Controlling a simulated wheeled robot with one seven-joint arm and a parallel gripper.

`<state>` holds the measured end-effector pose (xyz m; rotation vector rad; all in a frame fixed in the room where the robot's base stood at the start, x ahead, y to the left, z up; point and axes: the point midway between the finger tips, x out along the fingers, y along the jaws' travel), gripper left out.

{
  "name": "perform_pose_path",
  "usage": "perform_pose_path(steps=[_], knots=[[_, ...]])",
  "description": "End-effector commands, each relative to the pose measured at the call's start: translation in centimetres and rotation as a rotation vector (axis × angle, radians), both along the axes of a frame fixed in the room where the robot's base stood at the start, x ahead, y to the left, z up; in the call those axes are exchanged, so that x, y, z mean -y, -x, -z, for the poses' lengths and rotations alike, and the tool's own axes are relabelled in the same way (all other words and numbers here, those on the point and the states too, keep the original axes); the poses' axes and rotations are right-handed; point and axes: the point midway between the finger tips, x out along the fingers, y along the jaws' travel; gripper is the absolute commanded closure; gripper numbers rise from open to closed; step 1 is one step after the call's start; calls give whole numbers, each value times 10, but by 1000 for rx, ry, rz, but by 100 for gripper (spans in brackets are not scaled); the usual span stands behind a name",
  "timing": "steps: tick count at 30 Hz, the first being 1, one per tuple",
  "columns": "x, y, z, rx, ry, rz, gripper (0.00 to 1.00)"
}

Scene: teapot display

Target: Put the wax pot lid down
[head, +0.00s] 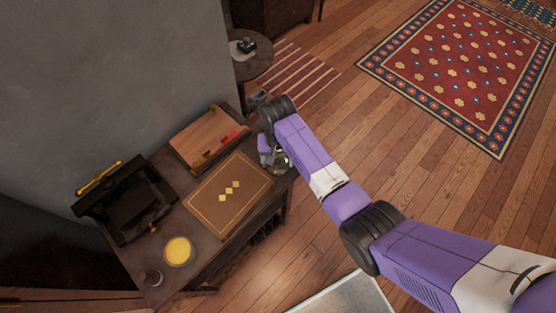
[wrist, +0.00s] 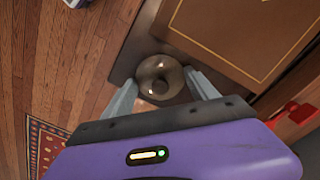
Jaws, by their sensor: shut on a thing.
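The wax pot lid (wrist: 158,78) is a round, shiny grey-brown disc with a knob in its middle. In the wrist view it sits between the two fingers of my gripper (wrist: 163,95), which is shut on it. In the head view my gripper (head: 272,155) is over the right end of the dark table (head: 215,262), beside the brown board with gold diamonds. The lid shows there only as a shiny bit, mostly hidden by my arm. I cannot tell whether it touches the tabletop. A round yellow-topped thing (head: 177,251) stands near the table's front left.
The brown board (head: 228,194) fills the table's middle. A wooden tray (head: 208,138) with red pieces lies behind it. Bare tabletop shows narrowly around the board.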

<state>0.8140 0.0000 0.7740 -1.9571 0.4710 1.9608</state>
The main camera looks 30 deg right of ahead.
Motion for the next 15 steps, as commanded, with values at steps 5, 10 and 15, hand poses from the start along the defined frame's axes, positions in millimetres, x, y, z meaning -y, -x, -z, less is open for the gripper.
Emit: perform_pose_path(steps=[5,10,15], knots=[[0,0,-2,1,0,0,72],[0,0,2,0,0,0,29],[0,0,1,0,0,0,11]])
